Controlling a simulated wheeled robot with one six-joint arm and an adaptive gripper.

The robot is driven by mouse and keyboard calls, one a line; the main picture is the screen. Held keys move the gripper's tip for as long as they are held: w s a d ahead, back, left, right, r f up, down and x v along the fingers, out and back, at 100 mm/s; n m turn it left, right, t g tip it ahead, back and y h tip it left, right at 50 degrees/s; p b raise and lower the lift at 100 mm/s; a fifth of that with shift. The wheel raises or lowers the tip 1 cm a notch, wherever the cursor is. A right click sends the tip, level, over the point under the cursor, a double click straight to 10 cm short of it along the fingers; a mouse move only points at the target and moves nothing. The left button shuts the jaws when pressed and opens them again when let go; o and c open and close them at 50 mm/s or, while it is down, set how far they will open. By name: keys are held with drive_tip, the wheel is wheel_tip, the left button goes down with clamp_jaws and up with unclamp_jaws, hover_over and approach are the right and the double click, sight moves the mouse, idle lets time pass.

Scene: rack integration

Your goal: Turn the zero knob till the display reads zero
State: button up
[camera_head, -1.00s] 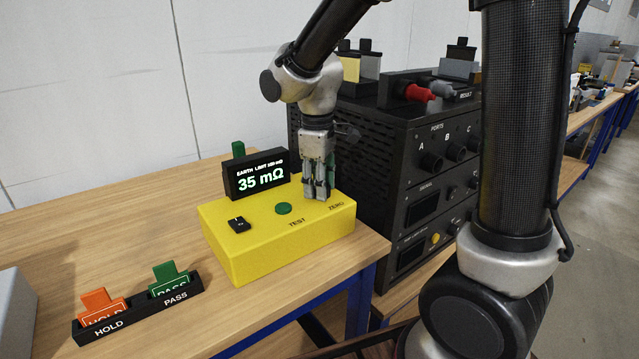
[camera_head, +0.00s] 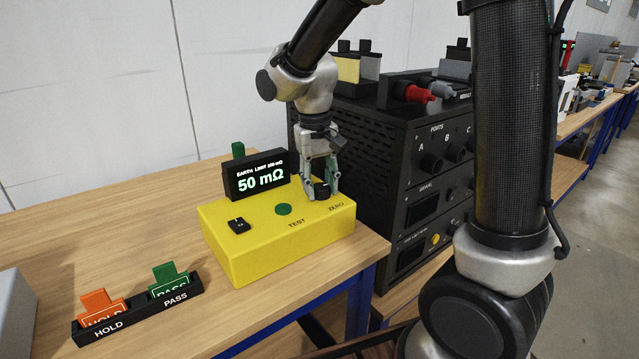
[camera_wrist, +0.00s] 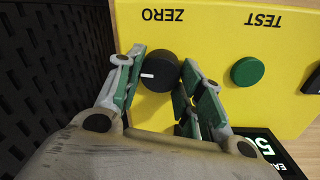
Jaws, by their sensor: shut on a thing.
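The yellow tester box (camera_head: 275,238) stands on the wooden bench, with a black display (camera_head: 258,177) at its back reading 50 mΩ in green-white digits. The round black zero knob (camera_wrist: 157,70) sits by the ZERO label, with a white pointer mark toward the left in the wrist view. My gripper (camera_head: 320,190) is down over the knob, its fingers on either side of it and shut on it. In the wrist view my gripper (camera_wrist: 162,76) hides little of the knob. The green TEST button (camera_head: 283,209) is left of my gripper.
A black switch (camera_head: 239,225) is on the box's left part. A HOLD and PASS card holder (camera_head: 138,309) stands at the front left. A black rack unit (camera_head: 390,170) stands close on the right.

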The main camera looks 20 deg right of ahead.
sight(316, 186)
drive_tip(key=shift+m, duration=0.5)
drive_tip(key=o, duration=1)
wheel_tip(316, 186, up, 12)
drive_tip(key=shift+a, duration=0.4)
